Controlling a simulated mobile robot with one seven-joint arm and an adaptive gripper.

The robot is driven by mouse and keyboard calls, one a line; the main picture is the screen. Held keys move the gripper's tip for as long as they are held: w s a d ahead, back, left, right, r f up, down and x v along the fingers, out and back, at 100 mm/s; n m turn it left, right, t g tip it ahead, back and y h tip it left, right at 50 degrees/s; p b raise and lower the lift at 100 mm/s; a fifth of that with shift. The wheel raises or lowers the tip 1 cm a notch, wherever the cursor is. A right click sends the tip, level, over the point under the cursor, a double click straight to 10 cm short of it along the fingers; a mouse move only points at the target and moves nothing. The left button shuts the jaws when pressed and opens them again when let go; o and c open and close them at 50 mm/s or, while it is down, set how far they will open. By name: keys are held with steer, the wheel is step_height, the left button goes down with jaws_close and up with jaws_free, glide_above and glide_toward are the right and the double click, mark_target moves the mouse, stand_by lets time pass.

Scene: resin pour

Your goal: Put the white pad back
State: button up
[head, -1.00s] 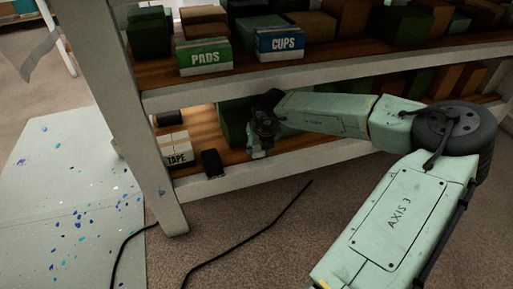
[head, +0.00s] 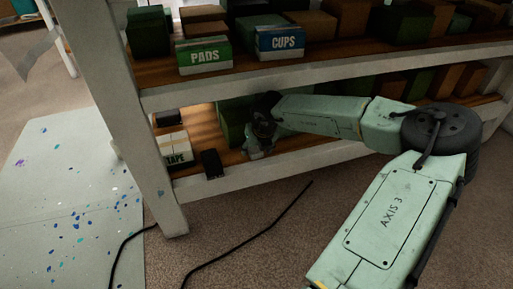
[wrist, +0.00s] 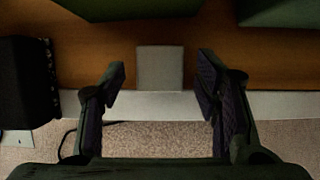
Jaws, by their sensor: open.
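In the wrist view a small pale grey-white square pad (wrist: 160,68) lies flat on the wooden lower shelf, close to its front edge. My gripper (wrist: 161,75) is open and empty, with one finger on each side of the pad and clear gaps between. In the head view my gripper (head: 258,150) is at the lower shelf, and I cannot make out the pad there. A green and white box labelled PADS (head: 204,57) stands on the upper shelf, left of a blue and white CUPS box (head: 281,43).
A black block (head: 212,163) stands on the lower shelf left of my gripper, beside a TAPE box (head: 174,148). Green boxes (wrist: 130,8) sit farther back. A black cable (head: 250,238) lies on the carpet.

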steer(key=shift+s+r+p, duration=0.1)
steer(key=shift+r+p, duration=0.25)
steer(key=shift+r, duration=0.1)
steer(key=p+v, duration=0.1)
steer(key=v, duration=0.6)
steer(key=shift+p, duration=0.3)
